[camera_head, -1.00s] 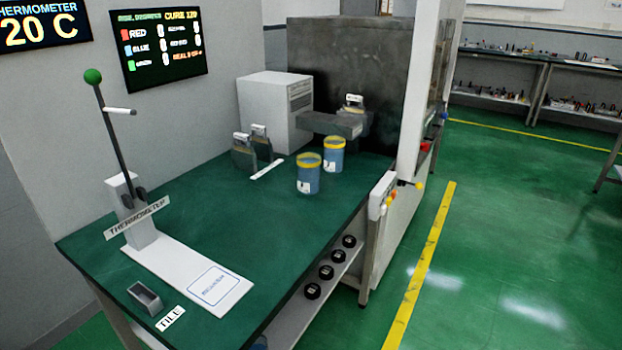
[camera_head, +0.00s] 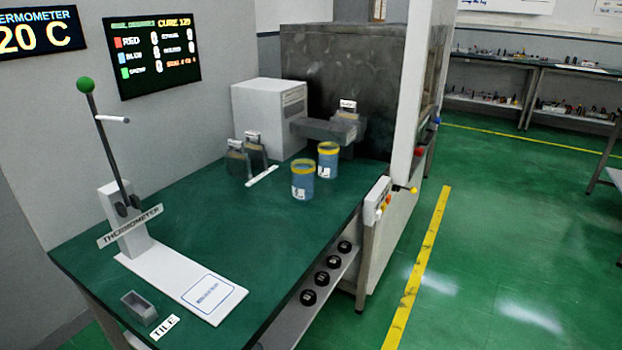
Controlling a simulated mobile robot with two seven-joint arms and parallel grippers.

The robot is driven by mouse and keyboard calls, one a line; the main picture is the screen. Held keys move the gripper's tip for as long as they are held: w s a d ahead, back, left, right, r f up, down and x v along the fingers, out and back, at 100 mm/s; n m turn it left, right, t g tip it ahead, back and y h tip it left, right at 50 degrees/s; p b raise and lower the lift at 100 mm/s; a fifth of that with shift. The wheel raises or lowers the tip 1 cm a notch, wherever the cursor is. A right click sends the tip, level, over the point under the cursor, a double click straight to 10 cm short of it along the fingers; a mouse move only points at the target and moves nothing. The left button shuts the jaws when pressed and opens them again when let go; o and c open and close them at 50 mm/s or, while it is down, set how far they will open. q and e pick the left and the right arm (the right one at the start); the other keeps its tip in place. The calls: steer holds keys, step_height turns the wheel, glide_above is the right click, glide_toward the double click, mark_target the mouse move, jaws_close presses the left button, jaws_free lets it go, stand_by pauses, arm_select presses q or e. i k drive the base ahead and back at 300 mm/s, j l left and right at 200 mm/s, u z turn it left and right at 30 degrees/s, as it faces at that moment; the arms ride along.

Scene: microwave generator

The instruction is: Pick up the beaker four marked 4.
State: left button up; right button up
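Two blue beakers with yellow rims stand upright on the green table. The nearer beaker (camera_head: 303,182) has a white label whose mark is too small to read. The farther beaker (camera_head: 328,162) stands just behind it to the right, also with a white label that I cannot read. I cannot tell which of them, if either, is marked 4. Neither of my grippers is in view.
The green table (camera_head: 220,220) has free room in front of the beakers. A white thermometer stand (camera_head: 128,220) is at the left, a small grey tray (camera_head: 139,306) at the front. Dark jars (camera_head: 240,160), a white box (camera_head: 268,118) and a grey block (camera_head: 322,130) are behind.

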mark_target(302, 169)
steer(key=i+l, duration=0.15)
steer(key=l, duration=0.25)
steer(key=i+l+u, duration=0.1)
steer(key=l, duration=0.35)
steer(key=i+l, duration=0.2)
steer(key=l, duration=0.25)
steer(key=i+l+u, duration=0.1)
steer(key=l, duration=0.3)
steer(key=i+l, duration=0.2)
steer(key=l, duration=0.25)
steer(key=i+l+u, duration=0.1)
steer(key=l, duration=0.35)
